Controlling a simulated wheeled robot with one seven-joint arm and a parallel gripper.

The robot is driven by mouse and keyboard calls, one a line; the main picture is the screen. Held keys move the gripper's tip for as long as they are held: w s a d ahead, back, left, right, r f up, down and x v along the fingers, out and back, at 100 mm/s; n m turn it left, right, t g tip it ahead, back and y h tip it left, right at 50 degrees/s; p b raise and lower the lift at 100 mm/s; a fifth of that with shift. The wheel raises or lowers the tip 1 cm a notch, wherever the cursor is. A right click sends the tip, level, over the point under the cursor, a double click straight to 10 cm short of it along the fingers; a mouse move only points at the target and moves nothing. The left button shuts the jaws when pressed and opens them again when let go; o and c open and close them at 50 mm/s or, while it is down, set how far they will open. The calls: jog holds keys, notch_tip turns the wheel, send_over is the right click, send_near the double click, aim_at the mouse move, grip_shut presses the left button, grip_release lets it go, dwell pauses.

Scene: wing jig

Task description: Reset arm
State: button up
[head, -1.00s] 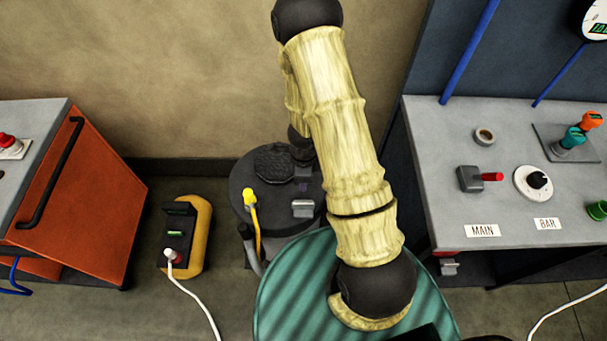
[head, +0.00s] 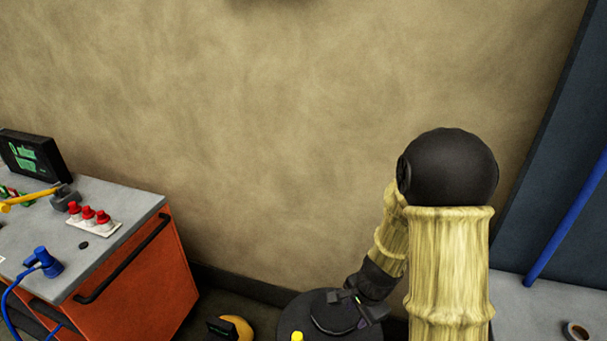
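My arm (head: 448,265) stands at the lower right of the head view, with pale, wood-like links and a black round joint (head: 450,168) at its top. A second pale link (head: 391,240) shows behind it, ending in a dark part low in the picture.
An orange cabinet (head: 150,275) with a grey top stands at left, bearing red knobs (head: 89,215), a blue plug (head: 42,262) and a small screen (head: 33,158). A grey bench (head: 520,310) is at lower right, with a blue pipe (head: 565,220) above. The wall between is bare.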

jog(key=s+d+r+n, duration=0.1)
jog(key=s+r+n, duration=0.3)
jog(key=r+n, duration=0.2)
jog(key=s+d+r+n+t+h, duration=0.1)
jog(key=s+r+n, duration=0.2)
jog(key=r+n, duration=0.3)
jog(key=shift+s+r, duration=0.2)
jog(key=shift+s, duration=0.2)
dwell(0.3)
